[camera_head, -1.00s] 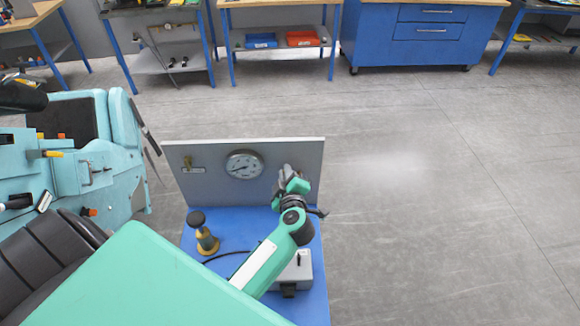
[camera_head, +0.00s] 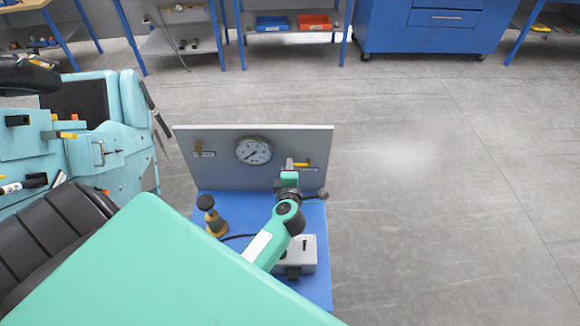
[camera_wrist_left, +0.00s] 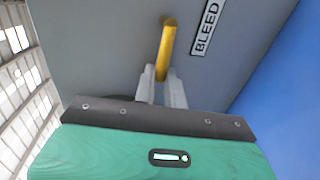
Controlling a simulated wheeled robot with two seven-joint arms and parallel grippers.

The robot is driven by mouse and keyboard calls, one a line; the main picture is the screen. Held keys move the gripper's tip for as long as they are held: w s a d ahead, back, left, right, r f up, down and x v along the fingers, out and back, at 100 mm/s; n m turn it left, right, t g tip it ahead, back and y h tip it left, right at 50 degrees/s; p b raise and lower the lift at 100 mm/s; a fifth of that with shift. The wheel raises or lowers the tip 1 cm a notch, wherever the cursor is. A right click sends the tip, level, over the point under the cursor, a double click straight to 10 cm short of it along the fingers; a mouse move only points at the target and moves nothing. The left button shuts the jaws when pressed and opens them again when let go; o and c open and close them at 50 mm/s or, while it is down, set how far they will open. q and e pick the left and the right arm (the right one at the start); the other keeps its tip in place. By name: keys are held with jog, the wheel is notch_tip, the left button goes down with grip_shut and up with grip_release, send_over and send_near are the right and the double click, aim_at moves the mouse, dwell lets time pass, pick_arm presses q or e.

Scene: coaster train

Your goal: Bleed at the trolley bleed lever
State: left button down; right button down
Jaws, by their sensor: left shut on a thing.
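The grey upright panel (camera_head: 222,174) stands at the back of the blue trolley (camera_head: 318,240). The yellow bleed lever (camera_head: 302,165) is at the panel's right side, and it also shows in the left wrist view (camera_wrist_left: 167,48) beside a BLEED label (camera_wrist_left: 207,27). My left gripper (camera_head: 290,163) is at the lever, with its fingers (camera_wrist_left: 162,82) shut on the lever's near end. My right gripper is not in view.
A brass valve (camera_head: 198,149) is on the panel's left. A yellow pump-like part with a black knob (camera_head: 212,217) and a grey box (camera_head: 302,257) stand on the trolley. Teal equipment (camera_head: 85,150) is at the left. The floor to the right is clear.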

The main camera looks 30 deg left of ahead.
pick_arm(q)
jog(key=shift+f, duration=0.1)
dwell(0.3)
jog(key=c, duration=1.5)
grip_release()
jog(key=shift+o, duration=0.2)
jog(key=shift+s, duration=0.1)
jog(key=b+v, duration=0.4)
jog(key=v, duration=0.9)
jog(key=shift+s, duration=0.3)
jog(key=shift+d, duration=0.1)
